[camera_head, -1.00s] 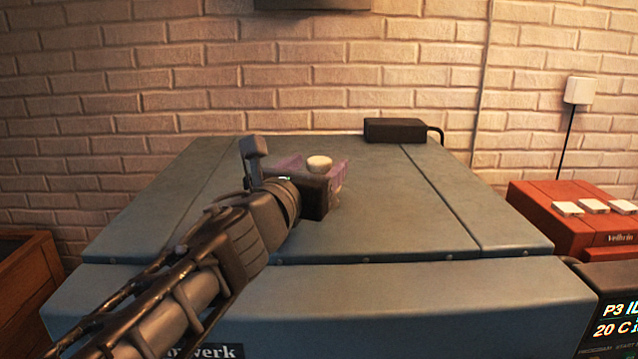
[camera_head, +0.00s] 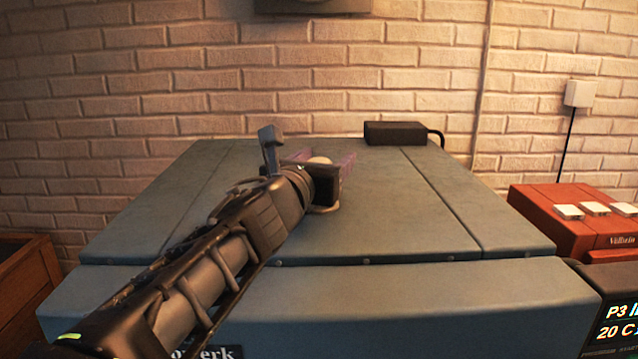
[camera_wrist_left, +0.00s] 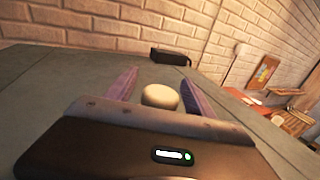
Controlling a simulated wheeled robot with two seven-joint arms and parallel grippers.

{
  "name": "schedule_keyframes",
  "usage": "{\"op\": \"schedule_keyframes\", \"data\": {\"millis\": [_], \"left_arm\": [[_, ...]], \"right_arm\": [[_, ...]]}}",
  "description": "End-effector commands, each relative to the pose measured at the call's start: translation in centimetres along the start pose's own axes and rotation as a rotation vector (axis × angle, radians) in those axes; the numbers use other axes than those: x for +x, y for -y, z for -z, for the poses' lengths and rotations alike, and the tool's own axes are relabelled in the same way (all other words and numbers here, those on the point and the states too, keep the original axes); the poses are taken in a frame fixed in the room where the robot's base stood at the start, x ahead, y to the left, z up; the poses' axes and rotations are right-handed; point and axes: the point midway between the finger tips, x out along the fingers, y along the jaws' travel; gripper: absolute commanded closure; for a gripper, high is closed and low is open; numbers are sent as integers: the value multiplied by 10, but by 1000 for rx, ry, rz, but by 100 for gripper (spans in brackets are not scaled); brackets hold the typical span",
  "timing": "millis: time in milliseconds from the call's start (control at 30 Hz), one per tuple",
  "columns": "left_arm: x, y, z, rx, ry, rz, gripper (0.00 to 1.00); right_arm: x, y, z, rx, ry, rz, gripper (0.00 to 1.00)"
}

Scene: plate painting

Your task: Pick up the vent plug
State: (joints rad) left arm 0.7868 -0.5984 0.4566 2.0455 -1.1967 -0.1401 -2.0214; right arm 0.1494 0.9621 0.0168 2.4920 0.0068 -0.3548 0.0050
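The vent plug, a pale rounded knob (camera_head: 319,160), is on the grey-blue kiln-like top (camera_head: 400,215) in the head view, mostly hidden behind my left gripper. My left gripper (camera_head: 324,162) reaches it from the lower left, with its purple fingers on either side of the plug. In the left wrist view the plug (camera_wrist_left: 160,96) shows between the two spread fingers (camera_wrist_left: 158,88). A gap shows on the left side; the right finger looks close, and I cannot tell whether it touches. The plug's lower part is hidden by the gripper body. My right gripper is out of view.
A black box with a cable (camera_head: 395,133) sits at the back edge of the top. A brick wall stands behind. An orange box with white pads (camera_head: 570,228) is at the right, above a dark display panel (camera_head: 615,320). The right part of the top is clear.

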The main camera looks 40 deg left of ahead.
Motion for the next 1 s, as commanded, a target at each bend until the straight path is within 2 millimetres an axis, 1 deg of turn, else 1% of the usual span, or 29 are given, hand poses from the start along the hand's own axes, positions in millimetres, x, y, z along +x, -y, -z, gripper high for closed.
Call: {"op": "schedule_keyframes", "data": {"millis": [33, 67, 733, 1000], "left_arm": [[0, 0, 0, 0, 0, 0, 42], [0, 0, 0, 0, 0, 0, 44], [0, 0, 0, 0, 0, 0, 99], [0, 0, 0, 0, 1, 0, 100]], "right_arm": [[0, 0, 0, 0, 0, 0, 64], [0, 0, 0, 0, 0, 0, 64], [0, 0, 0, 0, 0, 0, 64], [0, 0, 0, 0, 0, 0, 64]]}}
